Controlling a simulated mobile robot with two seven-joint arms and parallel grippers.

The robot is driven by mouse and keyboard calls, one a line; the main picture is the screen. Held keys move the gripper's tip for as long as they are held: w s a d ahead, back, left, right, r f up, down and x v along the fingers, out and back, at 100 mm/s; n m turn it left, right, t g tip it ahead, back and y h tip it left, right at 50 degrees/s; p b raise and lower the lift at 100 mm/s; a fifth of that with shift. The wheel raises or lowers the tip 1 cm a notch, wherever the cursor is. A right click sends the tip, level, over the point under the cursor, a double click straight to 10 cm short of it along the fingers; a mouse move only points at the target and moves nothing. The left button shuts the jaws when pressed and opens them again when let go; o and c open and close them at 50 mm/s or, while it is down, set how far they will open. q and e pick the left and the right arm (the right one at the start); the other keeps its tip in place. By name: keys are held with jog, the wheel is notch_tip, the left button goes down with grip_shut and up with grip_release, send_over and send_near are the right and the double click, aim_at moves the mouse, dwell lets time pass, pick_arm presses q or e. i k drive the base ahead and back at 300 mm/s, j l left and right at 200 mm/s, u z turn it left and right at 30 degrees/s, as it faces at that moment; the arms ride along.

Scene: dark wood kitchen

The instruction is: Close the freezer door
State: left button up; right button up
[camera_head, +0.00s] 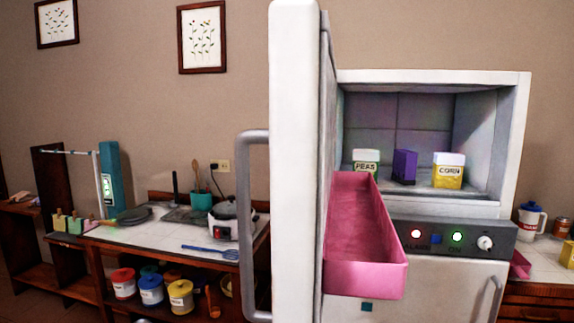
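The freezer door (296,165) is white and stands wide open, seen nearly edge-on in the middle of the head view. Its grey handle (254,225) is on the left, outer side. A pink bin (370,275) is on the door's inner side. The freezer compartment (385,128) is open to the right of the door, with a peas box (366,160), a purple box (404,166) and a corn box (449,170) inside. Neither of my grippers shows in this view.
A control panel (450,237) with lights and a knob sits below the compartment, above a lower door (410,285). On the left, a counter (140,232) holds a pot (232,219) and utensils, with several canisters on the shelf below. Another counter (543,262) is at the right.

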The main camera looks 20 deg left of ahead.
aim_at(332, 232)
jog(key=i+j+z, duration=0.1)
jog(key=j, duration=0.35)
jog(key=i+j, duration=0.1)
jog(key=j, duration=0.35)
jog(key=i+j, duration=0.15)
jog(key=i+j+z, duration=0.1)
jog(key=j, duration=0.3)
jog(key=i, duration=0.05)
